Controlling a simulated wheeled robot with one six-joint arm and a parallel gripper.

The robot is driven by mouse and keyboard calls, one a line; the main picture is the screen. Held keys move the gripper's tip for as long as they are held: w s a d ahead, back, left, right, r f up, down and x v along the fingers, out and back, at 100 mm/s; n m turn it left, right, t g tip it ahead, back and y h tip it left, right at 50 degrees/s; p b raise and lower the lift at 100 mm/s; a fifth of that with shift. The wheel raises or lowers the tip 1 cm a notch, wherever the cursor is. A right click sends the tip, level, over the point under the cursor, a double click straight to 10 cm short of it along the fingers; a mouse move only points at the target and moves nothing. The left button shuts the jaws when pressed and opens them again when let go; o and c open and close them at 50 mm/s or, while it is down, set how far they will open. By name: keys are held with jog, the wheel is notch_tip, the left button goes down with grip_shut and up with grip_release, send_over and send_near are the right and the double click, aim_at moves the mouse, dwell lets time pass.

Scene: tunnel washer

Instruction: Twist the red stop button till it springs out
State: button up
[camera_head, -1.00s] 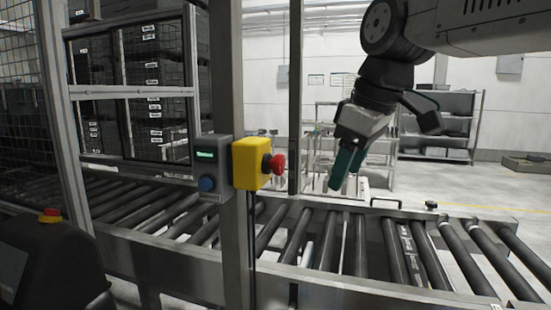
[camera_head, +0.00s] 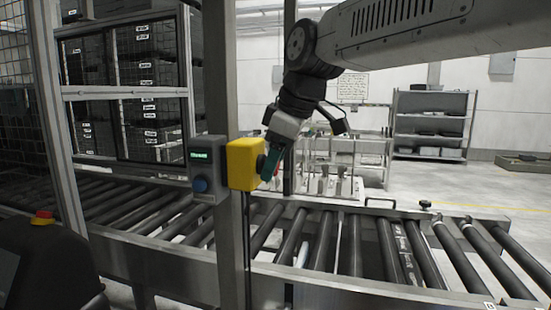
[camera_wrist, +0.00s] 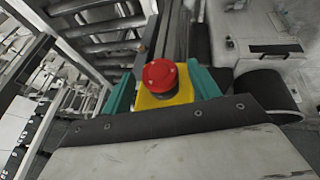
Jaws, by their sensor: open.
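The red stop button (camera_wrist: 160,75) sits on a yellow box, which shows behind it in the wrist view (camera_wrist: 165,100). In the head view the yellow box (camera_head: 242,163) is fixed to a grey post, and the button on its right side is mostly hidden by my gripper (camera_head: 272,166). My gripper (camera_wrist: 164,90) has green fingers, which stand apart on the left and right of the button in the wrist view. It is open. I cannot tell whether either finger touches the button.
A grey control box (camera_head: 207,168) with a green display and blue button (camera_head: 200,184) is left of the yellow box. A roller conveyor (camera_head: 350,240) runs below. A wire mesh fence (camera_head: 20,90) is at the left.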

jog(key=c, duration=1)
